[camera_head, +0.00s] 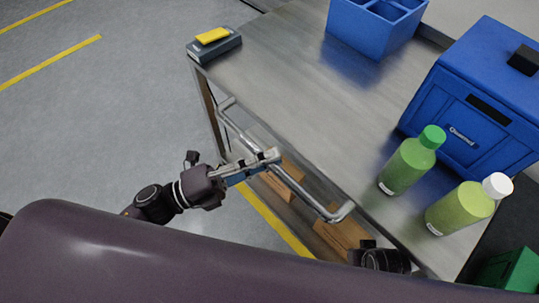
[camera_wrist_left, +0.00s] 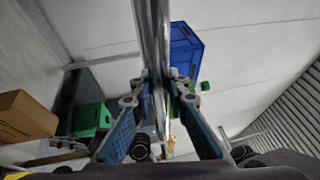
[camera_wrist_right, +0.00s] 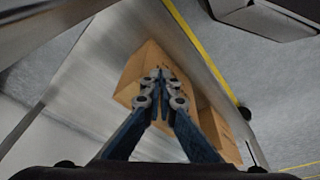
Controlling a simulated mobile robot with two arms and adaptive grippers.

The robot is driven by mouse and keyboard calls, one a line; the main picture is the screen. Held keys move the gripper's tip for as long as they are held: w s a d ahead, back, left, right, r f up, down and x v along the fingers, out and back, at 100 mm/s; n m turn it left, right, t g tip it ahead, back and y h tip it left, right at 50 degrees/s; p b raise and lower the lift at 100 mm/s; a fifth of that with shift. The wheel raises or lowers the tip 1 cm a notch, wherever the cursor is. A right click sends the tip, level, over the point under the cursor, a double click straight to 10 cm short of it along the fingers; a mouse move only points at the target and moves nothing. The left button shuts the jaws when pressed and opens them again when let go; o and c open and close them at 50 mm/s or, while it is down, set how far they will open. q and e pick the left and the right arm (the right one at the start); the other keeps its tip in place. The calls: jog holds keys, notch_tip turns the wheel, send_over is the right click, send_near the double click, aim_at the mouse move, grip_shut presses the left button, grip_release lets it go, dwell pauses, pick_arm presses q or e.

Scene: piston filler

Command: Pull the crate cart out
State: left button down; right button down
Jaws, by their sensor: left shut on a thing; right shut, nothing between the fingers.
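The crate cart (camera_head: 285,75) is a steel-topped cart with a tubular handle (camera_head: 302,192) along its near side. My left gripper (camera_head: 270,157) is shut on the handle bar, around its middle. The left wrist view shows the bar (camera_wrist_left: 152,28) passing between the closed fingers (camera_wrist_left: 160,80). My right gripper (camera_wrist_right: 158,78) is shut and empty. In its wrist view, cardboard boxes (camera_wrist_right: 148,70) on the lower level lie behind the fingertips. In the head view only a dark part of my right arm shows at the cart's near edge; that gripper is hidden.
On the top stand a blue divided crate (camera_head: 372,28), a closed blue box (camera_head: 480,95), two green bottles (camera_head: 408,165) (camera_head: 460,210) and a grey device with a yellow top (camera_head: 213,45). A green crate (camera_head: 510,268) is at lower right. The floor at left is clear, with yellow lines.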

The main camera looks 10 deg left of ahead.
dwell(0.3)
pick_arm(q)
jog(key=c, duration=1.9)
grip_release()
jog(key=shift+o, duration=0.3)
jog(key=shift+a, duration=0.1)
jog(key=v, duration=1.2)
